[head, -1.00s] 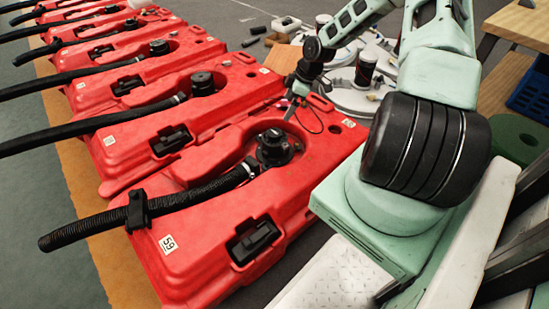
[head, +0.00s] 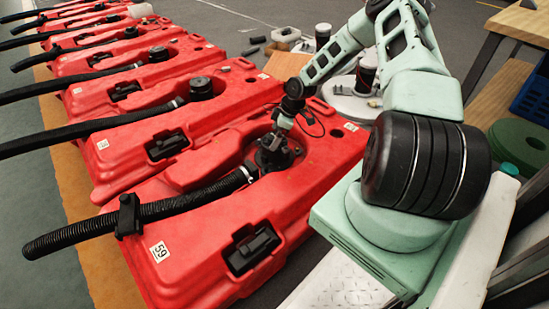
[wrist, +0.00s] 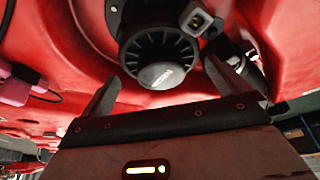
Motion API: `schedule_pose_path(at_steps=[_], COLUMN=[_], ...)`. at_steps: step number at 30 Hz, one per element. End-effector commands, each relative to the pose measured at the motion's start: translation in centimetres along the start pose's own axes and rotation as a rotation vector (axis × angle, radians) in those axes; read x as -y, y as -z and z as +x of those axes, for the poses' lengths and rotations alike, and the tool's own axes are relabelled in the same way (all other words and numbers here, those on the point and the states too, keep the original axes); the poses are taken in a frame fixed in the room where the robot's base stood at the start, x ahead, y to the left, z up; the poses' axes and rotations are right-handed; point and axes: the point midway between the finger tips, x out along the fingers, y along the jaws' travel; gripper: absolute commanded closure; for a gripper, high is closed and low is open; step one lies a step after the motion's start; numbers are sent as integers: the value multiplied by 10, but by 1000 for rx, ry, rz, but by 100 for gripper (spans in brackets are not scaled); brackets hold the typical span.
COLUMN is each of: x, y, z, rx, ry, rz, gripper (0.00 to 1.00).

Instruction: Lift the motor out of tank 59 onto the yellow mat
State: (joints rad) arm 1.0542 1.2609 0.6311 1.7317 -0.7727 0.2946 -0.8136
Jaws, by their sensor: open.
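Tank 59 (head: 190,200) is the nearest red tank, with a "59" label (head: 160,251) on its front. The black motor (head: 270,158) sits in the recess on top of it, beside the end of a ribbed black hose. In the wrist view the motor (wrist: 160,52) is a finned black cylinder with a grey cap. My gripper (head: 284,122) is at the motor's top; its open fingers (wrist: 161,73) lie on either side of the cap in the picture. I cannot tell if they touch it. No yellow mat is clearly recognisable.
More red tanks (head: 125,148) with black hoses stand in a row behind. A plug (wrist: 200,19) is close beside the motor, and a pink connector (wrist: 14,92) is at left. An ochre floor strip (head: 100,275) runs left of the tanks. A wooden bench (head: 515,30) is at right.

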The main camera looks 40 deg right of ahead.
Motion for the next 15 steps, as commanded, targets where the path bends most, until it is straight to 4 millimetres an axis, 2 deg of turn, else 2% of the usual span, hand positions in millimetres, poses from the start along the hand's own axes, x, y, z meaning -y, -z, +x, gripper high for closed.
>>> schedule_pose_path(at_steps=[1,6,14,15], x=[2,3,2,2], y=[-3,-4,-3,-3], z=[12,36,38,38], rx=[0,-1,0,0], ry=[2,1,-1,-1], rz=[-1,-1,-1,-1], gripper=[0,0,0,6])
